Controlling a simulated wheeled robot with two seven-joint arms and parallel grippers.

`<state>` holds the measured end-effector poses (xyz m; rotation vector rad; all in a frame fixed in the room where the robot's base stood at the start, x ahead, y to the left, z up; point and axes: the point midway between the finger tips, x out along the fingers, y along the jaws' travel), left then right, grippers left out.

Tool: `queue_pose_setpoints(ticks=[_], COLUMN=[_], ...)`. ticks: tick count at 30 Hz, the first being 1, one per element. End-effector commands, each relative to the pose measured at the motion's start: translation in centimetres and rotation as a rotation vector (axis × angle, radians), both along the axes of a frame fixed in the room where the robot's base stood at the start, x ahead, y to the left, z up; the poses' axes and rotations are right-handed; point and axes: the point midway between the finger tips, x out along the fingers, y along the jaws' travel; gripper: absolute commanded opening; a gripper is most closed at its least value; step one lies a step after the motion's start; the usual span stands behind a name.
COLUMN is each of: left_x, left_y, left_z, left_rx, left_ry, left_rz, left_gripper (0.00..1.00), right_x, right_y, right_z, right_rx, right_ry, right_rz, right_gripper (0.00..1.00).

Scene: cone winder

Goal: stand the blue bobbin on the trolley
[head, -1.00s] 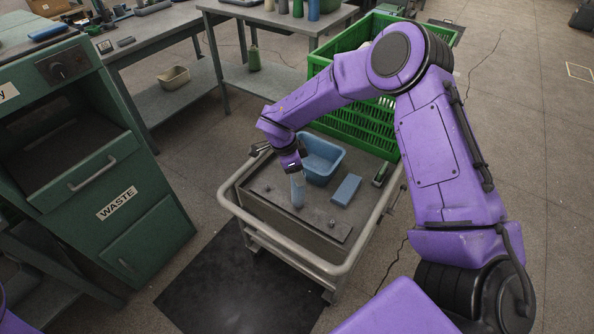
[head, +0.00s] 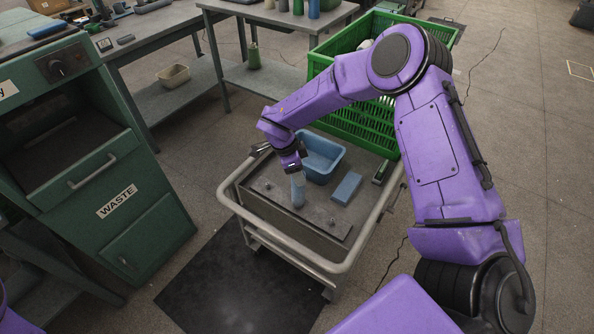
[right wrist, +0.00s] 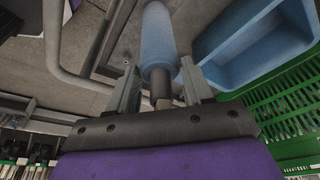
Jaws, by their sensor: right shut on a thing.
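The blue bobbin (head: 297,191) is upright on or just above the top of the grey trolley (head: 262,204), left of the blue block. I cannot tell whether its base touches the top. My right gripper (head: 296,172) is above it, shut on its upper end. In the right wrist view the blue bobbin (right wrist: 158,45) extends away from between the two fingers of my right gripper (right wrist: 160,90), which grip its narrow grey end. My left gripper is not in view; only a bit of purple shows at the lower left edge.
On the trolley stand a blue bin (head: 322,158) and a blue block (head: 346,188), with small dark knobs on the top. A green crate (head: 355,125) is behind. A green waste cabinet (head: 85,170) is at left. Tables with several bobbins are at the back.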

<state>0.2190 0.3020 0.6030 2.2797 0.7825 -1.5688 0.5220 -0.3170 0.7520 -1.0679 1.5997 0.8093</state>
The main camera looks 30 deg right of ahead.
Motion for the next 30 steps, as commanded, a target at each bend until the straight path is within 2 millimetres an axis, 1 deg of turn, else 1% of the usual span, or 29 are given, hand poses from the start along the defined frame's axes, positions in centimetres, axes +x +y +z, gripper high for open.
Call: queue_pose_setpoints(ticks=[9,20,21,23,24,29,30], left_x=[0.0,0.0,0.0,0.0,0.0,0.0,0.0], left_y=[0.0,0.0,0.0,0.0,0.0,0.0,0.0], left_z=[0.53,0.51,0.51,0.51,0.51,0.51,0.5], left_rx=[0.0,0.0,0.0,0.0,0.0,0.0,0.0], left_ry=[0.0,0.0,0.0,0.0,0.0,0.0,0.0], left_rz=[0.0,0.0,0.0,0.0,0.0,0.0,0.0], left_gripper=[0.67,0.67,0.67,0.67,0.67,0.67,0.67], right_x=[-0.03,-0.01,-0.01,-0.01,-0.01,-0.02,-0.03], right_y=[0.01,0.01,0.01,0.01,0.01,0.01,0.01], right_z=[0.07,0.01,0.01,0.01,0.01,0.0,-0.02], right_rx=[0.001,0.0,0.0,0.0,0.0,0.0,0.0], right_ry=[0.0,0.0,0.0,0.0,0.0,0.0,0.0], right_rz=[-0.001,-0.001,-0.001,0.0,0.0,0.0,0.0], right_gripper=[0.26,0.26,0.57,0.76,0.8,0.8,0.83])
